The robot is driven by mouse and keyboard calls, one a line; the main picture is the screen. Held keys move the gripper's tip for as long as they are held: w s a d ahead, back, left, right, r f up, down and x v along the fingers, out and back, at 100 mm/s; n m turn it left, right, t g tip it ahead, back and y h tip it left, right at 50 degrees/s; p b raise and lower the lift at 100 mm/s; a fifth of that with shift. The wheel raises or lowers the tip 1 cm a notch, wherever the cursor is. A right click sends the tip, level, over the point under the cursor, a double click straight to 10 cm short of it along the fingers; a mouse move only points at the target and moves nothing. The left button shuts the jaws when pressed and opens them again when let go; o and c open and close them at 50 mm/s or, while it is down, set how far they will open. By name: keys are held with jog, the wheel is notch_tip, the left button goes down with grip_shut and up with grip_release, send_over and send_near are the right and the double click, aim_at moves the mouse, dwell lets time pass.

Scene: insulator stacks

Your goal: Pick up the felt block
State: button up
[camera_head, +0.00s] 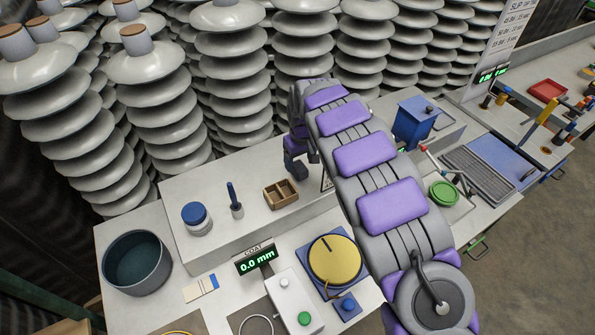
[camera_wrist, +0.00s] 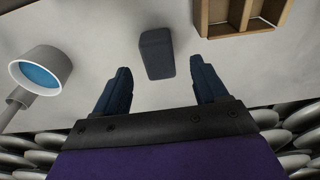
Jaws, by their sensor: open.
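The felt block, a dark grey block with rounded edges (camera_wrist: 157,53), lies on the pale bench top in the wrist view. It is just beyond my gripper (camera_wrist: 161,82), roughly centred between the two dark blue fingers. The fingers are apart with nothing between them, and the block appears clear of both. In the head view my gripper (camera_head: 296,165) is low over the raised bench shelf, behind the small wooden tray. I cannot make out the block there; my arm and gripper seem to cover it.
The wooden compartment tray (camera_head: 281,194) is close by; it also shows in the wrist view (camera_wrist: 202,18). A grey cup-like piece with a blue face (camera_wrist: 42,70) is at left. A blue-lidded jar (camera_head: 196,218) and blue box (camera_head: 415,122) stand on the shelf. Insulator stacks rise behind.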

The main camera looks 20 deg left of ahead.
aim_at(299, 166)
jog(key=f, duration=0.2)
jog(key=f+b, duration=0.1)
jog(key=shift+w+f, duration=0.25)
jog(key=shift+f, duration=0.15)
jog(key=shift+a+f, duration=0.2)
jog(key=shift+f, duration=0.2)
jog(key=shift+a, duration=0.15)
jog(key=shift+c, duration=0.3)
jog(key=shift+d+r, duration=0.1)
jog(key=shift+d, duration=0.15)
jog(key=c, duration=0.8)
jog(key=shift+a, duration=0.1)
jog(key=shift+c, duration=0.9)
